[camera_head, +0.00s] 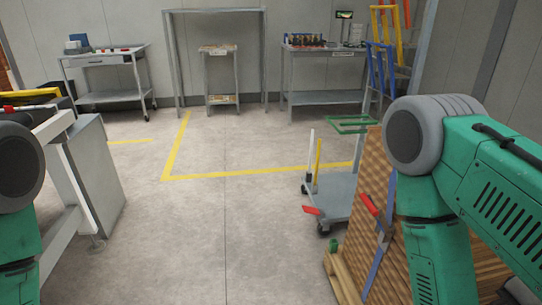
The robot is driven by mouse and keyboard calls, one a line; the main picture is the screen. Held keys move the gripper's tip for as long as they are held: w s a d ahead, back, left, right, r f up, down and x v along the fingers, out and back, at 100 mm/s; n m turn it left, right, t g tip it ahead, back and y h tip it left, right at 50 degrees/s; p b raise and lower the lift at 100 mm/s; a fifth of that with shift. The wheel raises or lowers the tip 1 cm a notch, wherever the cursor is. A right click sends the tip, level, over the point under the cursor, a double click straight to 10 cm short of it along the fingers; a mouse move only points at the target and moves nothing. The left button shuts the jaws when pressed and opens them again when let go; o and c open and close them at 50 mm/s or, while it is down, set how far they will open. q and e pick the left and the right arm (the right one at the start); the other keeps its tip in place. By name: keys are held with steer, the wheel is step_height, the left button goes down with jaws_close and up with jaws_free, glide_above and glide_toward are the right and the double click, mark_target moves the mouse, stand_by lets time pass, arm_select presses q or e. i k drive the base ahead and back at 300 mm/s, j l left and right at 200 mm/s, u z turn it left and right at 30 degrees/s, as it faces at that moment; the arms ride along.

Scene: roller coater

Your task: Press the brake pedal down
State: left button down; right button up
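A small red pedal (311,210) sticks out at the lower left edge of a wheeled cart (338,196). The pedal is a little above the floor, close to a caster, and looks slightly tilted. Whether it is pressed cannot be told. Green links of both my arms show at the left and right edges. Neither gripper is in view, and nothing of mine touches the pedal.
A brown corrugated stack (382,262) with a blue strap and red-handled tool stands on a wooden pallet (342,278), right of the cart. A grey cabinet (102,175) stands at left. The middle floor (220,235) is clear. Benches (105,62) and a metal frame line the back wall.

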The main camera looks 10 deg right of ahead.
mark_target(308, 209)
steer(key=i, duration=3.15)
steer(key=z, duration=2.35)
